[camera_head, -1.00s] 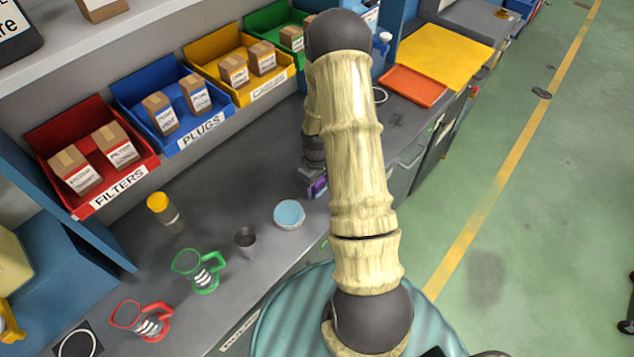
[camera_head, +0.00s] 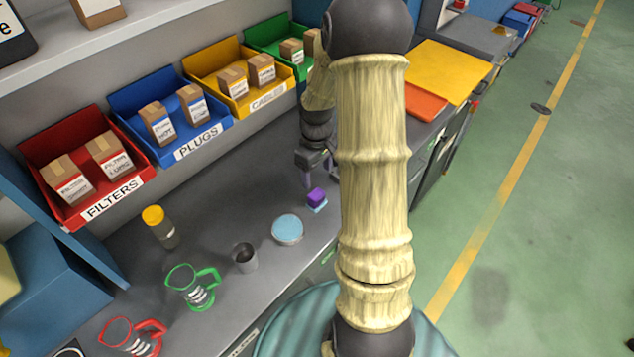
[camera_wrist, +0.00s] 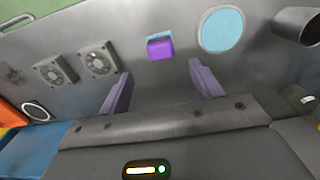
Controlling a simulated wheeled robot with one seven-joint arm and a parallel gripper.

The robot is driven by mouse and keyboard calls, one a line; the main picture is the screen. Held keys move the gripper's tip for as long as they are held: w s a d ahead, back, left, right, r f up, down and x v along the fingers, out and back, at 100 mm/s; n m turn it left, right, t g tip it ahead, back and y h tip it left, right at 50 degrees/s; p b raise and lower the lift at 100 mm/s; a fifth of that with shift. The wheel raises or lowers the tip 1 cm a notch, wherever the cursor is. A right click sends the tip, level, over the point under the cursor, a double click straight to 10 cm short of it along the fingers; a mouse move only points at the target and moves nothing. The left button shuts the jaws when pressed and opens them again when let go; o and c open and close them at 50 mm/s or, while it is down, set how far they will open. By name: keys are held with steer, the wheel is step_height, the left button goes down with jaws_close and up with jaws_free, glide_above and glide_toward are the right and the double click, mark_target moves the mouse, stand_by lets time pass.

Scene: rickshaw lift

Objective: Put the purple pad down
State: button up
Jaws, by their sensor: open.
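The purple pad (camera_head: 316,196) is a small block sitting on the grey bench top, with a light blue patch showing at its lower edge. It also shows in the wrist view (camera_wrist: 159,50), past the fingertips, with light blue along its far side. My gripper (camera_head: 320,180) is open and empty. In the wrist view its two purple-grey fingers (camera_wrist: 160,80) stand wide apart, with a gap between them and the pad. The pad is not touched by either finger.
A round light blue disc (camera_head: 287,229) lies near the pad. A grey cup (camera_head: 244,257), a green-handled mug (camera_head: 192,288), a red-handled mug (camera_head: 133,338) and a yellow-capped jar (camera_head: 160,228) stand further left. Labelled bins, such as the blue one (camera_head: 180,152), line the back.

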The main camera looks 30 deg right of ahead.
steer(key=shift+r, duration=0.4)
steer(key=s+a+r+m+t, duration=0.2)
steer(key=s+a+r+m, duration=0.2)
steer(key=s+a+r, duration=0.4)
steer(key=s+a, duration=0.4)
steer(key=a, duration=0.1)
steer(key=shift+s+a+r+t, duration=0.15)
steer(key=shift+a+t, duration=0.15)
steer(key=shift+c, duration=0.5)
stand_by(0.4)
